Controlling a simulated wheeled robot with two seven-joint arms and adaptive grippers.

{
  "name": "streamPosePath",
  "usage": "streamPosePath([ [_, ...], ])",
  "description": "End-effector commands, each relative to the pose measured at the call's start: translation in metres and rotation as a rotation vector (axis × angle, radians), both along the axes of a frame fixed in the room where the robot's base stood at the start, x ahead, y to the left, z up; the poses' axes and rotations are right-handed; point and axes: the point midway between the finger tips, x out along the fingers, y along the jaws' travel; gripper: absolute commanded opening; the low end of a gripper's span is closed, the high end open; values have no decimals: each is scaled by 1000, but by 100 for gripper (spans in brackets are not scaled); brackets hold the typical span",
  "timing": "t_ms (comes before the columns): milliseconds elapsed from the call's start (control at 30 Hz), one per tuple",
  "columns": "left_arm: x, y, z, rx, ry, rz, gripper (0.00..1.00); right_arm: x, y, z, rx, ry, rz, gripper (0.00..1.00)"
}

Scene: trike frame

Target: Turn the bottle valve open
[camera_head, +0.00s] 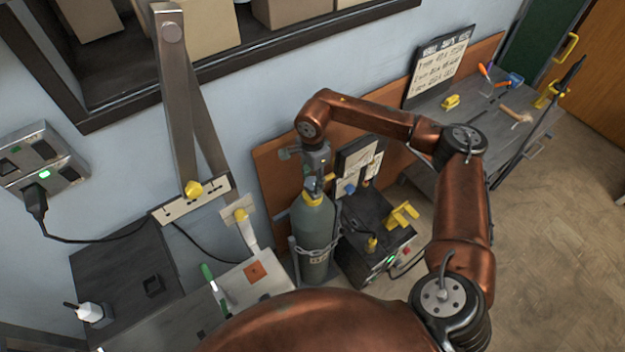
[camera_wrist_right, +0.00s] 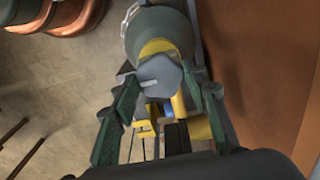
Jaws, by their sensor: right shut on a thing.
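The gas bottle (camera_head: 314,225) stands upright against the wall, grey-green with a yellow collar and a chain around it. My right gripper (camera_head: 314,178) points down at the bottle's top. In the right wrist view, the grey valve knob (camera_wrist_right: 160,74) sits above the yellow collar, between the green fingers of my right gripper (camera_wrist_right: 165,82), which is shut on it. How far the valve is turned cannot be told. In the head view the gripper largely hides the knob. My left gripper is not in view.
A dark welding unit (camera_head: 375,240) with a yellow handle stands right of the bottle. A grey bench (camera_head: 225,310) is at front left. A grey workbench (camera_head: 475,110) with tools stands at the back right. The floor (camera_head: 545,230) at right is clear.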

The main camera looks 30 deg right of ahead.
Motion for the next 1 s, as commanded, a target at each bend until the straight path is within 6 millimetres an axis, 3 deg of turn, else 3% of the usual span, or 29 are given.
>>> streamPosePath([
  [500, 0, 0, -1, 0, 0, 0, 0, 0, 0, 0, 0, -1, 20, 17],
  [533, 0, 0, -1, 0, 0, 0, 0, 0, 0, 0, 0, -1, 20, 43],
  [767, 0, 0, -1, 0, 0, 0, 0, 0, 0, 0, 0, -1, 19, 58],
  [1000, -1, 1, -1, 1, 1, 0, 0, 0, 0, 0, 0, 0, 18, 59],
])
